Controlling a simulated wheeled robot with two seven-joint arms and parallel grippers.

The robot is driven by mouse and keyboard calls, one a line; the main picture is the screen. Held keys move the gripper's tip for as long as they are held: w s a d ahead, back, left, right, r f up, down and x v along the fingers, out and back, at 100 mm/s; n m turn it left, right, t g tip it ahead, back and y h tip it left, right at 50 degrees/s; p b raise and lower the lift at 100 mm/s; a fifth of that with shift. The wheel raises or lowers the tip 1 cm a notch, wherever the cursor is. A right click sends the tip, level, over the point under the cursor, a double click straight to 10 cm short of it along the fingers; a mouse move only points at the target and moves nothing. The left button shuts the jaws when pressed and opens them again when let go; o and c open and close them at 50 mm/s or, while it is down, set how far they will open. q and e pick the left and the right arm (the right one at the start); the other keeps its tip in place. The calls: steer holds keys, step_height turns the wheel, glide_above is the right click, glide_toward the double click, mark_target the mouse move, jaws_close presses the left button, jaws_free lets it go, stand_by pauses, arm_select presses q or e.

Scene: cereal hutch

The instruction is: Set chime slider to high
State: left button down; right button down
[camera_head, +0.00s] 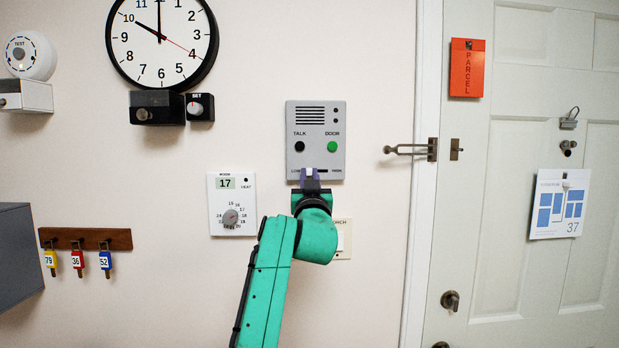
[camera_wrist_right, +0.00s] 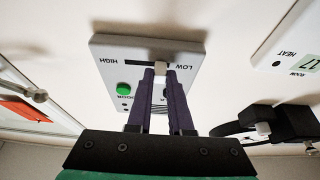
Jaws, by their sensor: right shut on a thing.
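The grey intercom panel (camera_head: 316,115) is on the wall, with a black TALK button and a green DOOR button (camera_head: 332,146). The chime slider is along its lower edge, between LOW and HIGH. In the right wrist view, its pale knob (camera_wrist_right: 161,68) sits near the LOW end, and the dark slot (camera_wrist_right: 138,64) lies bare toward HIGH. My right gripper (camera_head: 309,175), with purple fingers, is shut on the knob. Its fingertips also show in the right wrist view (camera_wrist_right: 160,75). The fingers hide part of the slider in the head view. My left gripper is not in view.
A thermostat (camera_head: 231,204) is left of my right arm. A switch plate (camera_head: 343,240) is partly behind my wrist. A door latch (camera_head: 410,150) juts out right of the panel, beside the door (camera_head: 500,265). A clock (camera_head: 162,40) hangs upper left.

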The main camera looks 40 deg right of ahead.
mark_target(326, 167)
steer(key=s+d+b, duration=0.1)
steer(key=s+d, duration=0.1)
steer(key=d, duration=0.1)
steer(key=shift+s+d+b, duration=0.1)
steer(key=shift+s+b, duration=0.1)
steer(key=shift+b, duration=0.1)
steer(key=c, duration=1)
jaws_free()
steer(key=shift+o, duration=1)
steer(key=shift+s+d, duration=0.1)
